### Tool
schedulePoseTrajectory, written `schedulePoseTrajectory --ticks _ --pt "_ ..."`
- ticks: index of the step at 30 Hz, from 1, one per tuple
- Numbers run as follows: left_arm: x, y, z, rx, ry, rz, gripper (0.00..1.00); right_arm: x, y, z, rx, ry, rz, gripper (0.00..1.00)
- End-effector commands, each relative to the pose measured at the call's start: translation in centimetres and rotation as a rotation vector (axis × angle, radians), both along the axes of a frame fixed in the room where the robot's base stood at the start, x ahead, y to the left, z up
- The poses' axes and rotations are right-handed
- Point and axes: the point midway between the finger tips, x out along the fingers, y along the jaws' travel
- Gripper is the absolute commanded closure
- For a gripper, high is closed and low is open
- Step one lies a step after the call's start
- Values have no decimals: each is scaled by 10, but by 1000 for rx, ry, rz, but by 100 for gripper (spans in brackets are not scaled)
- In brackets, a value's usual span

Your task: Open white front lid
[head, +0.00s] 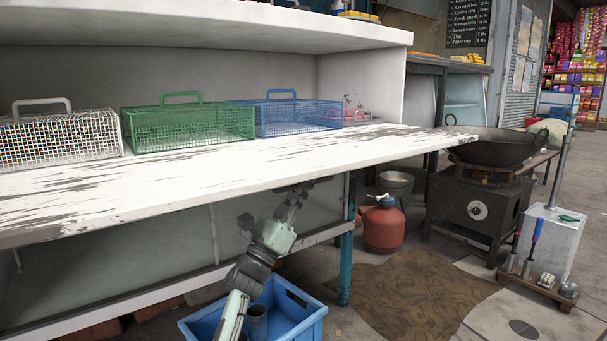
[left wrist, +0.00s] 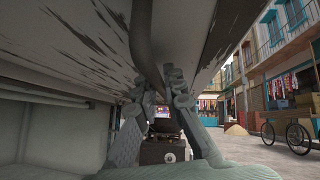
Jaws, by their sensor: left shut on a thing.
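A white, weathered panel (head: 230,178) with dark worn streaks lies as the flat top of the front counter. Its underside (left wrist: 80,35) fills the top of the left wrist view. A dark handle (left wrist: 143,40) runs beneath the panel. My left gripper (head: 296,194) is under the panel's front edge. In the left wrist view its fingers (left wrist: 152,100) close around the dark handle. The exact contact is partly hidden by the fingers. The panel looks flat in the head view. My right gripper is not in view.
White (head: 62,135), green (head: 190,127) and blue (head: 298,117) wire baskets stand on the panel. A blue crate (head: 300,318) is on the floor below my left arm. A red gas cylinder (head: 384,228) and a stove (head: 475,208) with a wok (head: 497,150) are to the right.

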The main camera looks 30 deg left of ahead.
Motion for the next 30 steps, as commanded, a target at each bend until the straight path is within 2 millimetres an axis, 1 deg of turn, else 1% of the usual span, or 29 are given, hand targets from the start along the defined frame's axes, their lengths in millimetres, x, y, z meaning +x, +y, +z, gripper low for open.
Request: schedulePoseTrajectory --ticks 17,18,23,30 --pt "1 1 -9 -1 4 -1 100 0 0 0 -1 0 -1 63" --pt "1 1 -9 -1 4 -1 89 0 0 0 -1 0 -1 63" --pt "1 1 -9 -2 3 0 69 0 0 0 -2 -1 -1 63" --pt "1 1 -7 -1 -1 -1 69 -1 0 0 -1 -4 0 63"
